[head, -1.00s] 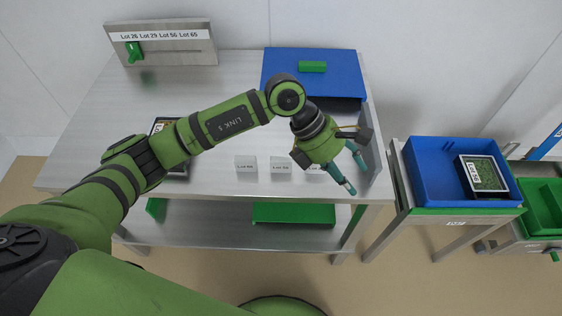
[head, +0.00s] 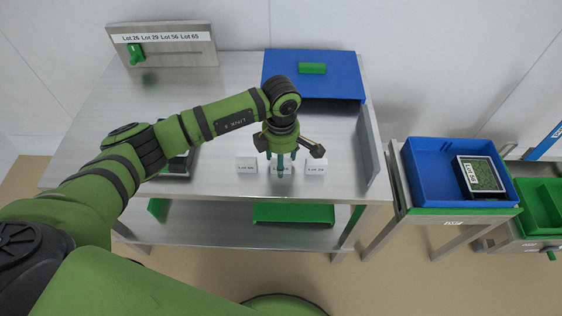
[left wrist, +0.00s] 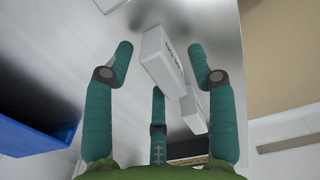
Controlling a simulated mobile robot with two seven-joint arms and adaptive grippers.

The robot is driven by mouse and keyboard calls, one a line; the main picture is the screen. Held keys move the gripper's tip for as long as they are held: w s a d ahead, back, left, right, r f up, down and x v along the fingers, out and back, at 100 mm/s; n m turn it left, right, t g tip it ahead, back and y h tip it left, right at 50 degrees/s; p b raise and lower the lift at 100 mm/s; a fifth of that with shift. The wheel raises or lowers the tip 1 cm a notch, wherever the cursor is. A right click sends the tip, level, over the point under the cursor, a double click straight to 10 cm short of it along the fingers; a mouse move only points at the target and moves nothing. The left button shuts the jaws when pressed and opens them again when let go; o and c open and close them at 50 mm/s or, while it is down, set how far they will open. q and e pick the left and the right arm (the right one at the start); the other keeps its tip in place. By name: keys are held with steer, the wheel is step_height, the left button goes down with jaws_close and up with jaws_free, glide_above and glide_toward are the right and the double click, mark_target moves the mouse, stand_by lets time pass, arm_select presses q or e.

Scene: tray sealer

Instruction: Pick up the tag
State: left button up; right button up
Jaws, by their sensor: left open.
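Three small white tag blocks stand in a row near the front of the steel table: a left tag (head: 246,164), a middle tag (head: 281,171) and a right tag (head: 316,167). Their print is too small to read surely. My left gripper (head: 281,163) points down at the middle tag, and its fingers partly cover that tag. In the left wrist view the gripper (left wrist: 164,75) is open, with a white tag (left wrist: 165,58) showing between its spread fingers. Another tag (left wrist: 194,110) stands beyond, partly behind a finger. No contact is visible. My right gripper is not in view.
A blue box (head: 335,88) with a green block (head: 312,68) stands behind the tags. An upright steel panel (head: 372,150) borders the table's right side. A dark tray (head: 180,166) sits partly under my arm. A blue bin (head: 430,190) holds a labelled tray (head: 481,175).

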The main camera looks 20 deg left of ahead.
arm_select(q)
steer(key=c, duration=1.1)
